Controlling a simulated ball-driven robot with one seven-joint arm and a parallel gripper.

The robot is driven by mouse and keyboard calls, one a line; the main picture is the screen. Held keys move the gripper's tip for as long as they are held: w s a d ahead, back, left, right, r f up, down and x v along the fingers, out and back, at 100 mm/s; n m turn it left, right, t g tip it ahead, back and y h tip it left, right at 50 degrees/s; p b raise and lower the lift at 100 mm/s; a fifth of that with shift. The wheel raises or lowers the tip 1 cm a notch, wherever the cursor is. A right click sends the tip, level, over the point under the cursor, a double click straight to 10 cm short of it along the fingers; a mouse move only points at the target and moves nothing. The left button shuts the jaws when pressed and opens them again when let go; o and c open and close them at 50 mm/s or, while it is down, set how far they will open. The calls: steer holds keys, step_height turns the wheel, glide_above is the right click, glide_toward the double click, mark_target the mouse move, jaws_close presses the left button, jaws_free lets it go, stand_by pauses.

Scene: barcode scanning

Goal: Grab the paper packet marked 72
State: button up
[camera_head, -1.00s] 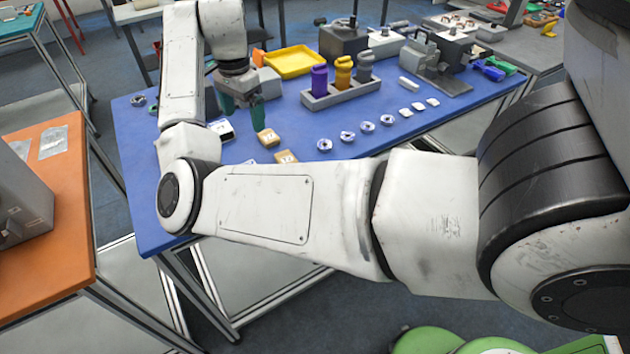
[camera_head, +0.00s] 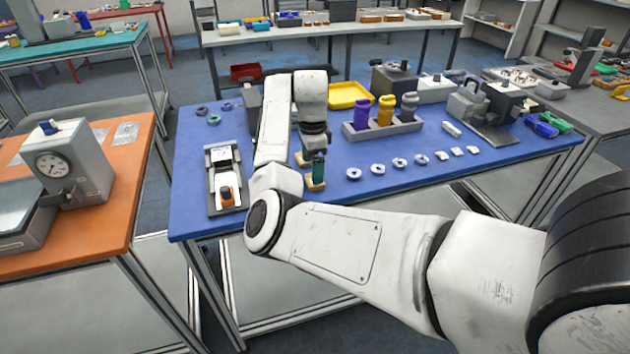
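Two small tan packets lie on the blue table (camera_head: 205,137); the farther packet (camera_head: 302,159) and the nearer packet (camera_head: 313,186) show only in part around my gripper. No number can be read on either. My gripper (camera_head: 318,166), with green fingers, points down right at these packets and overlaps them in the picture. Its fingers line up from this side, so I cannot tell whether they are open or touch a packet.
A grey stand (camera_head: 213,190) with a white device and an orange item is to the left. A rack (camera_head: 380,134) of bottles, a yellow tray (camera_head: 350,95) and a row of round pieces (camera_head: 399,164) lie to the right. An orange table (camera_head: 120,215) is farther left.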

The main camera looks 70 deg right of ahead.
steer(key=f, duration=0.4)
steer(key=shift+s+d+p, duration=0.1)
steer(key=shift+s+p, duration=0.15)
steer(key=shift+p, duration=0.05)
steer(key=shift+c, duration=0.2)
steer(key=c, duration=1.1)
steer(key=shift+r, duration=0.1)
steer(key=shift+c, duration=0.2)
